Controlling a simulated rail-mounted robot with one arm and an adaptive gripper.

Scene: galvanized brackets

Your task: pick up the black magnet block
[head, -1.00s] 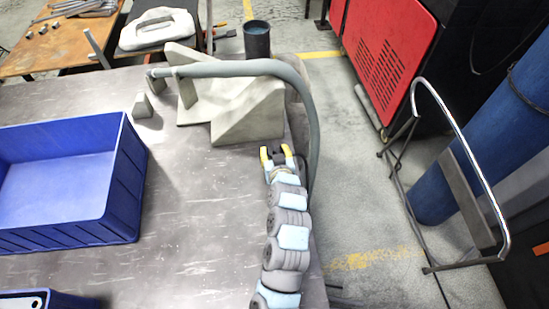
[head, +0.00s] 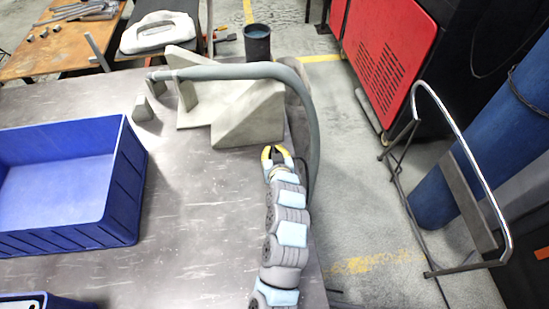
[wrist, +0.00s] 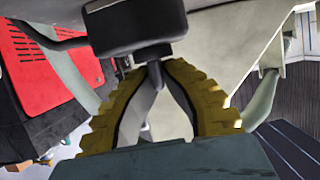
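The black magnet block (wrist: 135,25) fills the top middle of the wrist view, right at the fingertips. It hides the very tips, so the exact contact is not visible. My gripper (wrist: 155,68) has its yellow ribbed fingers drawn in, their tips converging at the block's lower end. It appears shut on the block. In the head view my gripper (head: 277,152) is at the right edge of the table, just in front of the grey wedge-shaped fixture. There only a small dark patch shows between the yellow fingers, and the block is hard to make out.
The grey fixture (head: 248,115) stands just beyond my gripper. A thick grey hose (head: 314,125) arches over it and down close to my gripper's right. A blue bin (head: 125,190) stands at left, with bare table (head: 200,215) between. A dark cup (head: 257,42) is behind.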

